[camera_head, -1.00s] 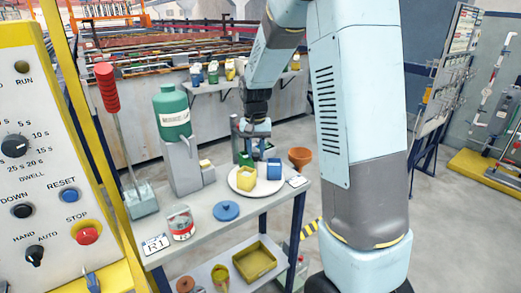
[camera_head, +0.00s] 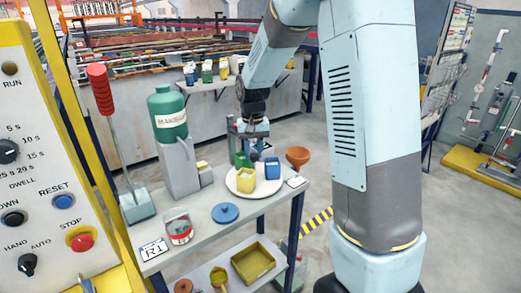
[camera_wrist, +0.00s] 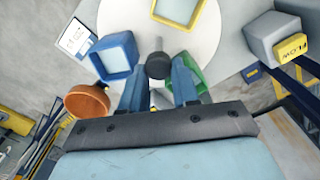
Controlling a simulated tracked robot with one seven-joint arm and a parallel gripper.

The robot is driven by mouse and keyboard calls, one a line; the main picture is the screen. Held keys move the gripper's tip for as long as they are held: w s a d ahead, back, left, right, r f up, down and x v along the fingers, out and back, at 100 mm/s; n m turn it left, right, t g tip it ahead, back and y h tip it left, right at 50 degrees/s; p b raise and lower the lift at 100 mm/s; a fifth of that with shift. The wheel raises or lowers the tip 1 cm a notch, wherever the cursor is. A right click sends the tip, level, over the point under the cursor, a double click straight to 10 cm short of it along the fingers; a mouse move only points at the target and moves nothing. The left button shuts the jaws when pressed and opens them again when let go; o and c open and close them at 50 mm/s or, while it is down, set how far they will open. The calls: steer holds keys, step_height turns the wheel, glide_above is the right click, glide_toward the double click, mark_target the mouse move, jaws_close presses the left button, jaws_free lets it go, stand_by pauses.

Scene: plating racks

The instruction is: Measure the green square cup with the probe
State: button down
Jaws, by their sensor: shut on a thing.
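My gripper (camera_wrist: 157,82) shows in the wrist view with its two blue fingers around the dark, round-ended probe (camera_wrist: 158,64). In the head view my gripper (camera_head: 251,142) hangs over the back of a white round plate (camera_head: 236,187). The green square cup (camera_wrist: 199,73) is beside the right finger, partly hidden by it; only a part of it (camera_head: 239,160) shows in the head view. A blue square cup (camera_wrist: 116,58) and a yellow square cup (camera_wrist: 178,11) share the plate. I cannot tell whether the probe touches the green cup.
An orange funnel (camera_head: 298,157) stands by the plate's right side. A grey stand (camera_head: 180,168), a green bottle (camera_head: 167,112), a jar (camera_head: 178,226) and a blue lid (camera_head: 226,212) are on the table. A grey block with a FLOW label (camera_wrist: 273,38) is close on the right in the wrist view.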

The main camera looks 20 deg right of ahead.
steer(key=shift+a, duration=0.2)
steer(key=c, duration=0.8)
jaws_free()
steer(key=shift+d, duration=0.1)
step_height(320, 180, up, 14)
steer(key=shift+f, duration=0.15)
steer(key=shift+d, duration=0.1)
steer(key=s+d+r+t, duration=0.1)
steer(key=s+d+t, duration=0.1)
steer(key=s, duration=0.7)
steer(key=s+d+r+n+t, duration=0.1)
steer(key=s+d, duration=0.1)
steer(key=s, duration=0.8)
steer(key=s+d+r+t, duration=0.1)
steer(key=s+d+t, duration=0.1)
steer(key=s, duration=0.8)
steer(key=shift+d+r+t, duration=0.15)
steer(key=shift+r+t, duration=0.15)
steer(key=shift+r, duration=0.05)
